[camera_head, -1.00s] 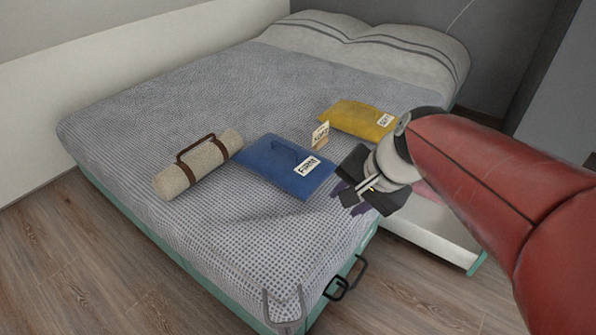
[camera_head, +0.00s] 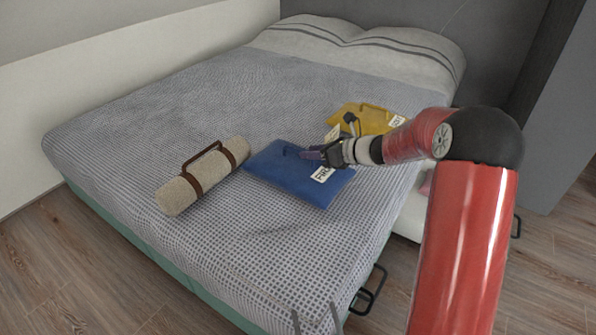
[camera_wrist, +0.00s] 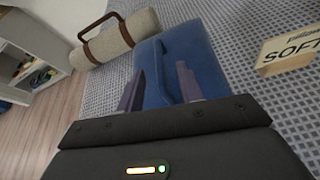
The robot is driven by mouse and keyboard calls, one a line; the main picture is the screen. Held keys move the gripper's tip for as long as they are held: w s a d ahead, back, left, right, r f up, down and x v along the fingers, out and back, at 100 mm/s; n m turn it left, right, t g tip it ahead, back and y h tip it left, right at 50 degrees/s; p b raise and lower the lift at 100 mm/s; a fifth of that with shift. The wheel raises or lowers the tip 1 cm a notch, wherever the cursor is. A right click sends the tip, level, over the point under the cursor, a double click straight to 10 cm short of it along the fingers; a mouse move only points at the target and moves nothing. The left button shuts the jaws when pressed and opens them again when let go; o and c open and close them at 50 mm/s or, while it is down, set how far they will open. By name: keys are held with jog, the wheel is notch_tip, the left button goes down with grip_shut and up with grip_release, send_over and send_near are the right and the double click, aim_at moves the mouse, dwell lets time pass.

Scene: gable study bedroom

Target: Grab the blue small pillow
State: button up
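The blue small pillow (camera_head: 275,172) lies flat on the bed, with a dark loop handle on top and a white label at its near right corner. In the wrist view the pillow (camera_wrist: 200,50) fills the middle, partly hidden behind my fingers. My gripper (camera_head: 308,154) is over the pillow's right part, close to the handle, its fingers pointing left in the head view. In the wrist view my gripper (camera_wrist: 158,84) has its two fingers apart, with blue pillow showing between them. I cannot tell whether the fingers touch it.
A beige roll with brown straps (camera_head: 203,177) lies left of the pillow. A yellow pillow (camera_head: 358,117) lies behind my gripper. A wooden sign (camera_wrist: 290,50) stands nearby. The bed's grey cover (camera_head: 200,250) is bare in front. An open shelf (camera_wrist: 35,55) shows at the wrist view's left.

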aim_at(298, 152)
jog(key=x, duration=0.5)
jog(key=shift+w+a+f, duration=0.1)
jog(key=shift+a, duration=0.1)
grip_shut()
